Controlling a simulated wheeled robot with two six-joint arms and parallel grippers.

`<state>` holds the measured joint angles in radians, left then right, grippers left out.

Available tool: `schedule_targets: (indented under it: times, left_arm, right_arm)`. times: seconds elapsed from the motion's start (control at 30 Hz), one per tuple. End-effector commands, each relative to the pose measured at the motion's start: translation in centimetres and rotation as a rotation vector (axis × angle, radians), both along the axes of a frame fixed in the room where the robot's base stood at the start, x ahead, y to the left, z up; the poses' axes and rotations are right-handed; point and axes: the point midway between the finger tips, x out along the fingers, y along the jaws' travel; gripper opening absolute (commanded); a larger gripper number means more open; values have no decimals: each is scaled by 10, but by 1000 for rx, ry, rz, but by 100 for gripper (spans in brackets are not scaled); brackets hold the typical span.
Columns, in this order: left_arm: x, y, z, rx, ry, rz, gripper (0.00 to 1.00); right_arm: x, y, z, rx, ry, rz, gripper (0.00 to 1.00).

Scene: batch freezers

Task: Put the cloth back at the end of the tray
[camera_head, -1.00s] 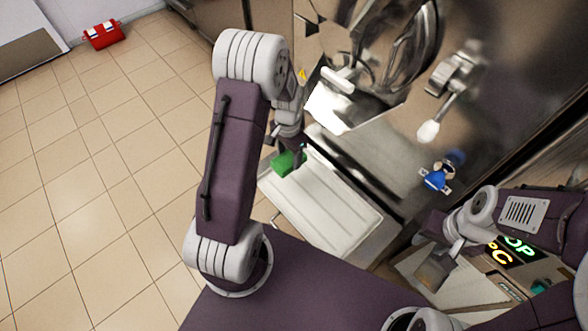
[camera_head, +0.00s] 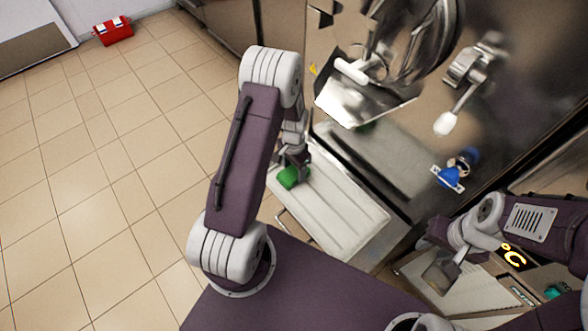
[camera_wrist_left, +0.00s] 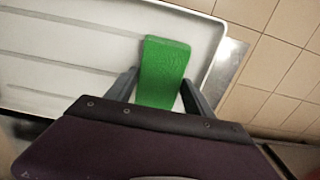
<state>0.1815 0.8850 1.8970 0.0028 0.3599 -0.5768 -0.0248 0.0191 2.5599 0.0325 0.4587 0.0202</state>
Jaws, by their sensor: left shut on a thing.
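The green cloth (camera_head: 291,177) is at the far left end of the white tray (camera_head: 335,215). In the left wrist view the cloth (camera_wrist_left: 163,72) stands out between the two fingers, over the tray (camera_wrist_left: 70,50) near its end edge. My left gripper (camera_head: 297,160) is shut on the cloth. In the left wrist view the left gripper (camera_wrist_left: 162,92) has one finger on each side of it. Whether the cloth touches the tray floor is hard to tell. My right gripper (camera_head: 441,270) is at the lower right, away from the tray, and its fingers are too unclear to judge.
The steel freezer front (camera_head: 400,150) rises behind the tray, with a chute (camera_head: 360,105) and a white-knobbed lever (camera_head: 446,123) above it. A blue-handled part (camera_head: 448,178) is on the front. A red box (camera_head: 112,31) lies far off on the open tiled floor.

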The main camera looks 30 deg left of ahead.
Motion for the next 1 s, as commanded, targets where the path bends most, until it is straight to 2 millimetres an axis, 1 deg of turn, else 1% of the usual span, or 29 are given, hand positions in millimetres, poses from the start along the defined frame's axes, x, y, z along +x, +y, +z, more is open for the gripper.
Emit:
schedule_targets:
  times: [0.1, 0.13, 0.17, 0.2, 0.47, 0.57, 0.67, 0.8, 0.9, 1.0]
  left_arm:
    - [0, 0, -4, 0, 0, 0, 23]
    - [0, 0, -3, 0, 0, 0, 69]
    - [0, 0, -3, 0, 0, 0, 78]
    - [0, 0, -3, 0, 0, 0, 83]
    - [0, 0, -2, 0, 0, 0, 83]
    - [0, 0, 6, 1, -1, 0, 83]
    - [1, 0, 28, 1, -4, 0, 83]
    - [1, 0, 67, 1, -5, 0, 83]
    - [1, 0, 91, 1, -5, 0, 83]
    - [1, 0, 108, 0, -2, 0, 83]
  right_arm:
    - [0, 0, -3, 0, 0, 0, 36]
    - [0, 0, -2, 0, 0, 0, 36]
    - [0, 0, -2, 0, 0, 0, 36]
    - [0, 0, -2, 0, 0, 0, 36]
    - [0, 0, -1, 0, 0, 0, 36]
    - [0, 0, 3, 0, 0, 0, 36]
    - [0, 0, 10, 0, 0, 0, 36]
    - [0, 0, 21, 0, 0, 0, 36]
    - [0, 0, 27, 0, 0, 0, 36]
    - [0, 0, 30, 0, 0, 0, 36]
